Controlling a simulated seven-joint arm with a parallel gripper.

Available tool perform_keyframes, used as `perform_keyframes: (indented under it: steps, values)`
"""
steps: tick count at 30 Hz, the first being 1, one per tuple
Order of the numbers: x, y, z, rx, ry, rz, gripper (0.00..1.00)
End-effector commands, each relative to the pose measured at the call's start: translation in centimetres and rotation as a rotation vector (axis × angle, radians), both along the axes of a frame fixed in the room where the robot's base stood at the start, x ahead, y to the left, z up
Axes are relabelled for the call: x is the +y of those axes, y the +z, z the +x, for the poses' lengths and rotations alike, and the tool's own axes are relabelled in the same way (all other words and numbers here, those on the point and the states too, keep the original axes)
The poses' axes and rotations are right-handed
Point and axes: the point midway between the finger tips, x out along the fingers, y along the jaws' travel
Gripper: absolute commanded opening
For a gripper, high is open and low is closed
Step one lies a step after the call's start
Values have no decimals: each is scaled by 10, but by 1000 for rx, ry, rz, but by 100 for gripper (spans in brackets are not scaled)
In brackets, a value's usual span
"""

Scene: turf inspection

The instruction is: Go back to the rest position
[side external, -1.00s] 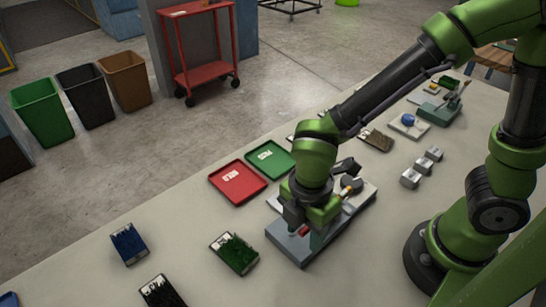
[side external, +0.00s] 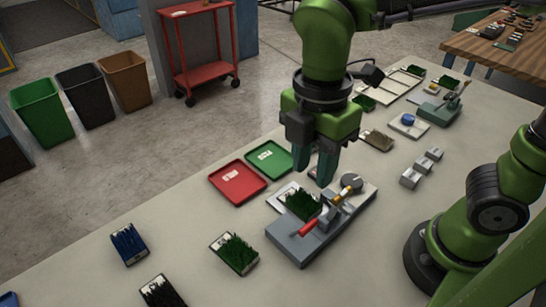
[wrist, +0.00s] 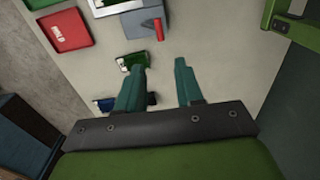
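My gripper (side external: 315,168) is raised above the table, over the grey test fixture (side external: 298,250) with the red handle. Its two teal fingers point down and stand apart, with nothing between them. They also show apart and empty in the wrist view (wrist: 158,85). A green turf sample (side external: 303,204) lies on the fixture's white plate, below and left of the fingers, not touching them. The fixture's red handle (side external: 308,228) lies at its near side. In the wrist view the fixture (wrist: 140,20) is cut off by the top edge.
A red tray (side external: 237,182) and a green tray (side external: 270,158) lie left of the fixture. Blue (side external: 129,243) and green (side external: 234,254) turf samples lie in front. Grey blocks (side external: 422,168) stand at right. Bins (side external: 86,95) and a red cart (side external: 200,50) stand on the floor.

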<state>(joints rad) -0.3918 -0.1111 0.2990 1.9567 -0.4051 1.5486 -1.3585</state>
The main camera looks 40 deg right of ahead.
Motion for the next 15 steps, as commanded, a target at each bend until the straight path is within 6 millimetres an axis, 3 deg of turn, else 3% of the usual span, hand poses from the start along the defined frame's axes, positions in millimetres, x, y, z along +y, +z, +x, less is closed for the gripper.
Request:
perform_keyframes:
  steps: [11,15]
  values:
    - [0,3,0,-1,-6,0,36]
    - [2,0,4,-18,-112,12,36]
